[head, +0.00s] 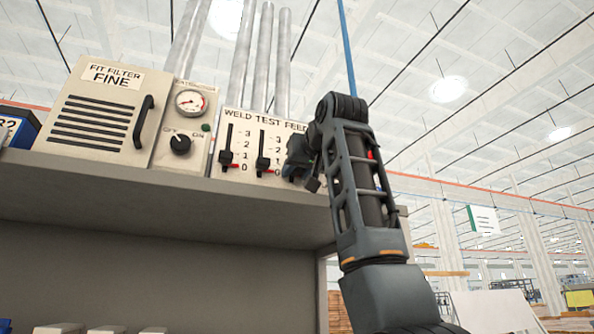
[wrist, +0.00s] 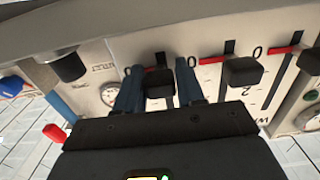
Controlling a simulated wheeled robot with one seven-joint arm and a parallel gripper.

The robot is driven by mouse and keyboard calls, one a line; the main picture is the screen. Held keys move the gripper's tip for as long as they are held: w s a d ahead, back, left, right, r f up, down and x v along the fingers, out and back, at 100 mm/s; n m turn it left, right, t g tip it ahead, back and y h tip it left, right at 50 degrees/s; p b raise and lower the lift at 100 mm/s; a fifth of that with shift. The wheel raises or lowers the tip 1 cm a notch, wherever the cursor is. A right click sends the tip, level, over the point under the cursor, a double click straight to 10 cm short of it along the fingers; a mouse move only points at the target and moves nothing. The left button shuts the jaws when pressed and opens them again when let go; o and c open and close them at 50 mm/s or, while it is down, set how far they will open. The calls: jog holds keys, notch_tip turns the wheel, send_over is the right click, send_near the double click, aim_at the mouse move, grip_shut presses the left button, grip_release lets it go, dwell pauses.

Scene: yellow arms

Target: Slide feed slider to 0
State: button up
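The control panel (head: 245,140) carries sliders lettered WELD, TEST and FEED with scales. My gripper (wrist: 159,80) is at the rightmost one, feed, and covers its knob in the head view. In the wrist view, which is upside down, the black feed slider knob (wrist: 158,86) sits between my two blue fingers, which are close against both sides. Its edge lies near the red line by the 0 mark. The test slider knob (head: 262,163) and weld slider knob (head: 226,158) stand low, near their red 0 lines. The exact feed reading is partly hidden.
Left of the sliders are a black rotary knob (head: 180,144), a gauge (head: 191,101) and a filter box (head: 95,115) with a handle. All stand on a grey shelf (head: 180,198). Open space lies right of my arm.

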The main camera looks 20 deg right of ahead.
jog(key=o, duration=0.3)
jog(key=shift+f, duration=0.1)
jog(key=shift+o, duration=0.2)
jog(key=s+b, duration=0.2)
jog(key=s, duration=0.5)
jog(key=shift+s, duration=0.4)
